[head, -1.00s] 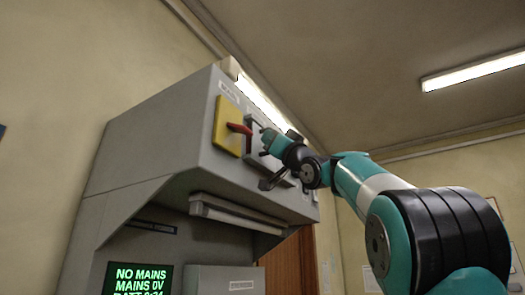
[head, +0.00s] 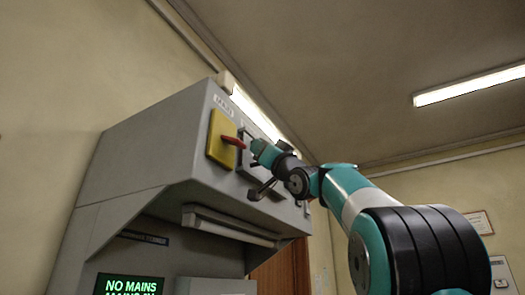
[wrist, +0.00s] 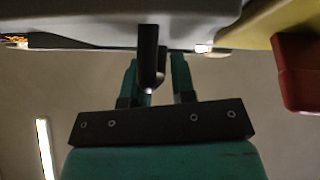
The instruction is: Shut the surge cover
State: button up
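My gripper (head: 258,150) is up against the upper front panel of the grey console, just right of a red lever. In the wrist view its two teal fingers (wrist: 156,78) stand apart with a gap between them. A dark post or handle (wrist: 149,60) hangs in front of that gap, nearer the left finger; I cannot tell if it touches. No label marks the surge cover. A pale grey surface (wrist: 80,25) spans the top of the wrist view, and I cannot tell whether it is the cover. My gripper and arm hide part of the panel.
The red lever (head: 233,142) sits on a yellow plate (head: 218,138) close left of my gripper; it also shows in the wrist view (wrist: 297,75). A black lever (head: 261,190) juts out below my gripper. A lit screen (head: 130,286) is lower left. Open room lies right.

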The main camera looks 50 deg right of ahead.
jog(key=b+v, duration=1.1)
jog(key=v, duration=0.6)
jog(key=shift+b, duration=0.4)
jog(key=shift+s+f, duration=0.15)
